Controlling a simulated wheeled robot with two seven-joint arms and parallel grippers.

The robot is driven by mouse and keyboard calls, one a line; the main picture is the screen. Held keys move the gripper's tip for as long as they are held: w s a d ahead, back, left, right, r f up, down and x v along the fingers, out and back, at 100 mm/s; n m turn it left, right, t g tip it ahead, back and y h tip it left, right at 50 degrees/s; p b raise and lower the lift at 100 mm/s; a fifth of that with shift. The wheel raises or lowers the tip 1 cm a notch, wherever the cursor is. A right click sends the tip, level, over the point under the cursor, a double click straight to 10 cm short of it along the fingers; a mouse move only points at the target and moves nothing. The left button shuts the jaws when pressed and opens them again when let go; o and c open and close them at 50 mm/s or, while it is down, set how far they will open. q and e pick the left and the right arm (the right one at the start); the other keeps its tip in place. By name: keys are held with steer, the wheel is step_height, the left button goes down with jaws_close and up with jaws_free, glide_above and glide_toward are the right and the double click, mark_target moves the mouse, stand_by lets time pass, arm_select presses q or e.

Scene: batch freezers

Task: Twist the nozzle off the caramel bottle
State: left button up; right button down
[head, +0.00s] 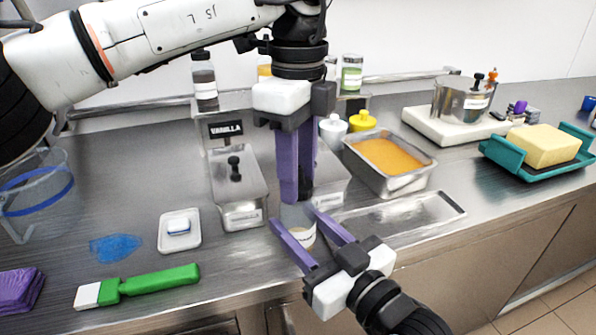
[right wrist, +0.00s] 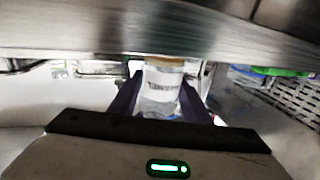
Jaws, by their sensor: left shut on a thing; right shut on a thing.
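The caramel bottle (head: 300,228) is a small clear bottle with a pale label, near the front edge of the counter. In the right wrist view the bottle (right wrist: 160,92) is between my purple fingers, with blurred lettering on its label. My right gripper (head: 297,217) comes from the front and is shut on its body. My left gripper (head: 297,192) points straight down from above and is shut on the dark nozzle (head: 307,188) at the bottle's top. The fingers hide most of the nozzle, and I cannot tell whether it is still seated on the bottle.
A lidded steel vanilla container (head: 238,190) stands left of the bottle. A steel pan of orange filling (head: 412,184) is behind right. A teal tray (head: 500,156) with a yellow block is far right.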

arm_select(q)
steer(key=shift+r, duration=0.15)
steer(key=shift+r, duration=0.95)
steer(key=shift+r, duration=2)
arm_select(e)
steer(key=c, duration=0.9)
jaws_free()
